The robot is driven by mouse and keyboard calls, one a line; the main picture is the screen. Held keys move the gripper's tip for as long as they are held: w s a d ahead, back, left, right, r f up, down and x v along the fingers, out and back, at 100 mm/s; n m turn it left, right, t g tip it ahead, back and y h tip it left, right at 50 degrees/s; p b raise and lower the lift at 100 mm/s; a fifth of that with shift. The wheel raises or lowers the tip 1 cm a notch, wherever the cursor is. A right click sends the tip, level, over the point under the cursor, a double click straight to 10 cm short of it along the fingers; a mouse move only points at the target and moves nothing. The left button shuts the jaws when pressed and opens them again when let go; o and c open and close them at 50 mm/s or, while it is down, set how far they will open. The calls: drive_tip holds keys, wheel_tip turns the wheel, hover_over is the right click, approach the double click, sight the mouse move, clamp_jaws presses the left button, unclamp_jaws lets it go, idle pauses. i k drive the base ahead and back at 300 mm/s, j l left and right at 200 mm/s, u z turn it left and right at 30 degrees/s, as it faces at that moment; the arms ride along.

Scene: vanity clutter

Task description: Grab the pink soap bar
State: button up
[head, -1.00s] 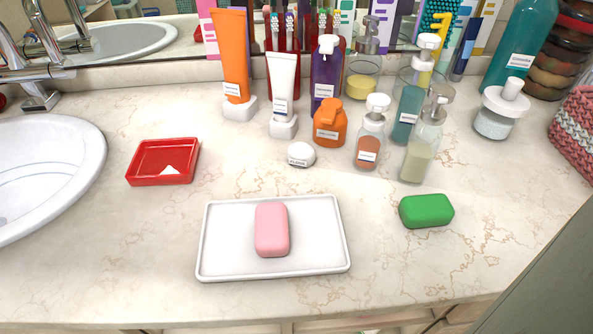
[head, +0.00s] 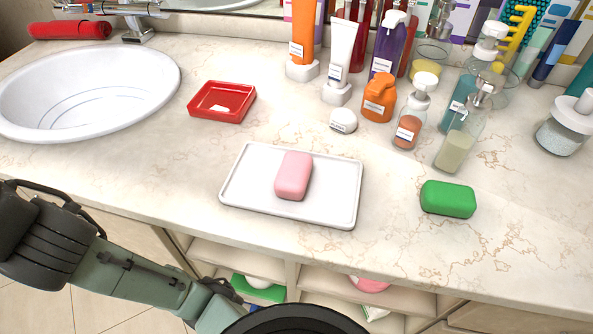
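The pink soap bar (head: 293,176) lies on a white rectangular tray (head: 240,188) near the counter's front edge. My arm shows at the lower left, in front of and below the counter, apart from the soap and tray. The fingers of my gripper cannot be made out in this view.
A green soap bar (head: 447,199) lies right of the tray. A red dish (head: 222,101) and the sink (head: 85,95) are to the left. A small white round item (head: 343,120), an orange bottle (head: 379,97) and several pump bottles stand behind. Open shelves are below the counter.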

sight(291, 182)
drive_tip(key=k+j+z, duration=0.1)
drive_tip(key=j, duration=0.3)
drive_tip(key=k+j+z, duration=0.15)
drive_tip(key=j, duration=0.25)
drive_tip(key=k+j+z, duration=0.1)
drive_tip(key=j, duration=0.25)
drive_tip(key=k+j+z, duration=0.1)
drive_tip(key=j, duration=0.3)
drive_tip(key=k+j+z, duration=0.1)
drive_tip(key=j, duration=0.25)
drive_tip(key=k, duration=0.05)
